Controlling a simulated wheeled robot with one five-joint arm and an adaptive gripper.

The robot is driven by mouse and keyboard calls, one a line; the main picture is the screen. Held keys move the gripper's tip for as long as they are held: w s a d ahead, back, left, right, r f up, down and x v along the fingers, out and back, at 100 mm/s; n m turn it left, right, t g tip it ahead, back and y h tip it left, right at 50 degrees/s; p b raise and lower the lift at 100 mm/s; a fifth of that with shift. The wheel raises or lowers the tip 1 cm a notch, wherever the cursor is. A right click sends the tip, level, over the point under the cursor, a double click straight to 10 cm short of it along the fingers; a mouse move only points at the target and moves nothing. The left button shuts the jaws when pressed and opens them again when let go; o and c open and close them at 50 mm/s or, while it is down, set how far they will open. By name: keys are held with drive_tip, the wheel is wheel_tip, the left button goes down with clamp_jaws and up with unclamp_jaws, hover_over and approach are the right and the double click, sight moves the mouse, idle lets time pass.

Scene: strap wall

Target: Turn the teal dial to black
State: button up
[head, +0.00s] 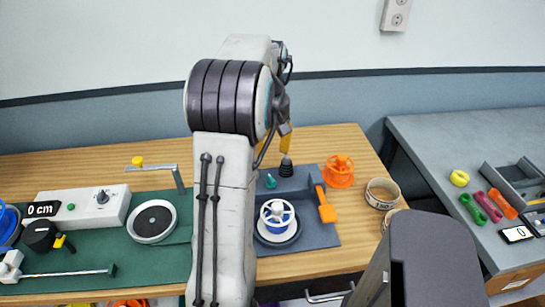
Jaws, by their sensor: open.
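A small teal part (270,181), which may be the teal dial, shows on the blue-grey board (318,232) just right of my arm. It is too small and partly covered to read its setting, and I cannot make out a black mark for it. My gripper (284,140) is mostly hidden behind my arm. Only a dark link and a yellow-orange part show, above and behind the teal part. It is open, and no held object shows. A black ribbed cone (286,168) stands just below it; I cannot tell whether they touch.
The board also carries a white-and-blue handwheel (278,217) and an orange lever (325,206). An orange spool (340,170) and a tape roll (381,194) stand to its right. A green mat (146,263) with a grey-topped disc (152,221) lies left. A grey table (460,135) stands right.

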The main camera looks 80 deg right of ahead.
drive_tip(key=y+p, duration=0.1)
drive_tip(key=y, duration=0.1)
hover_over(272, 177)
drive_tip(key=a, duration=0.1)
drive_tip(key=shift+m, duration=0.4)
wheel_tip(272, 177, down, 6)
drive_tip(key=shift+s+r, duration=0.1)
drive_tip(key=shift+s, duration=0.05)
drive_tip(key=shift+d+m+h, duration=0.45)
drive_tip(key=shift+m+h, duration=0.05)
drive_tip(key=shift+m, duration=0.1)
drive_tip(key=shift+f, duration=0.2)
drive_tip(key=shift+f+p, duration=0.3)
drive_tip(key=shift+f, duration=3.05)
clamp_jaws()
